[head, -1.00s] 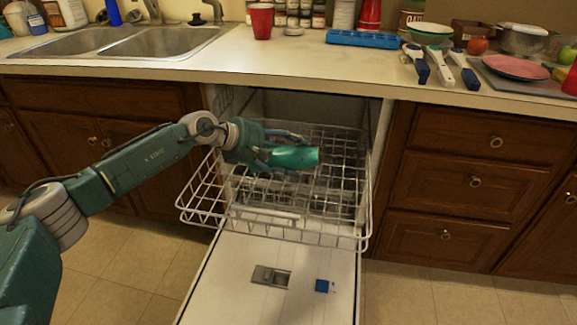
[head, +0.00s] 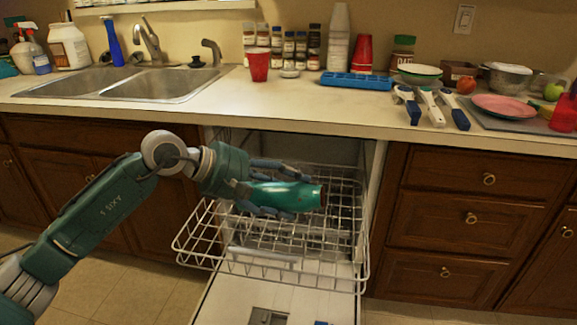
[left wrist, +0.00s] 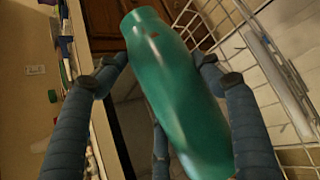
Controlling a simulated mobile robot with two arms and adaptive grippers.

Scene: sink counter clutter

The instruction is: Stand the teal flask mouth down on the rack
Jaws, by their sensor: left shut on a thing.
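The teal flask (head: 284,195) lies on its side in the grip of my left gripper (head: 274,190), above the dishwasher rack. Its open mouth end points right in the head view. In the left wrist view the flask (left wrist: 175,90) fills the space between my left gripper's fingers (left wrist: 165,85), which close around it from both sides. The rack (head: 190,235) is a white wire basket pulled out over the open dishwasher door. Its far part is partly hidden behind the flask and gripper. My right gripper is not in view.
The counter (head: 200,112) runs above the dishwasher, with a sink (head: 160,85) at left and a red cup (head: 258,64), blue tray (head: 356,80) and pink plate (head: 503,105) on it. Drawers (head: 470,215) stand right of the dishwasher. The rack's front area looks empty.

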